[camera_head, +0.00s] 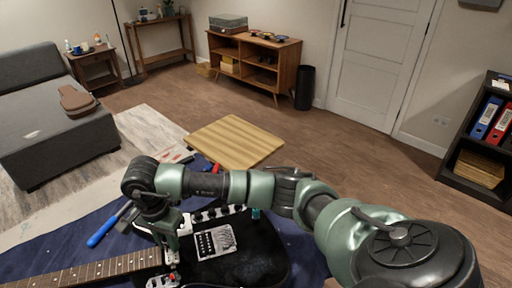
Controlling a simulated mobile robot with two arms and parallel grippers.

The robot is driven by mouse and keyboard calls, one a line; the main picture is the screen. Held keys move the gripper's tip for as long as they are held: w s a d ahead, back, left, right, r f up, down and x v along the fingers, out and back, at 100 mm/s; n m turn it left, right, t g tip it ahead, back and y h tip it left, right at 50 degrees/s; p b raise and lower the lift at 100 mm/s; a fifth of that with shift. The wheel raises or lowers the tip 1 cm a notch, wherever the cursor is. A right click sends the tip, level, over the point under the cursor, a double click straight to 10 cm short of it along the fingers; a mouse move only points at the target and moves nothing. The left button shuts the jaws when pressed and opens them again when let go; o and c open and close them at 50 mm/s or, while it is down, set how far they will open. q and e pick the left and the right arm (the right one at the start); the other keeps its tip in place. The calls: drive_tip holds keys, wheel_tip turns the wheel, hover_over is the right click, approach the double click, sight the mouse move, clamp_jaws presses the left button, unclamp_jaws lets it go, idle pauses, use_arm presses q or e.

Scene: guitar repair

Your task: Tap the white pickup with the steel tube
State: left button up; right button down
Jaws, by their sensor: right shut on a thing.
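A black electric guitar lies on a dark blue cloth, its fretted neck (90,272) running to the left and its body (262,250) at the lower middle. A silver bridge plate (215,241) sits on the body. A white strip with dark round parts (212,214) lies along the body's far side. I cannot clearly make out the white pickup near my gripper. My right gripper (164,268) points down over the neck end of the body. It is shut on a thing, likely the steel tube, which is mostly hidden. My left gripper is out of view.
A blue-handled tool (108,228) lies on the cloth (40,245) left of my right gripper. A wooden board (235,141) lies beyond the guitar. Red-handled tools (214,169) and a small teal bottle (256,213) are near my right forearm.

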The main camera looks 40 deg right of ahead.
drive_tip(key=shift+f, duration=0.35)
drive_tip(key=shift+r, duration=0.75)
drive_tip(key=shift+r+p, duration=1.15)
drive_tip(key=shift+r, duration=1.25)
drive_tip(key=s+d+r+n, duration=0.2)
drive_tip(key=s+r+n, duration=0.1)
drive_tip(key=s+n, duration=0.3)
drive_tip(key=s+d+r+n, duration=0.2)
drive_tip(key=s+r+n, duration=0.1)
drive_tip(key=s+n, duration=0.3)
drive_tip(key=shift+s+r, duration=0.3)
drive_tip(key=shift+s, duration=0.7)
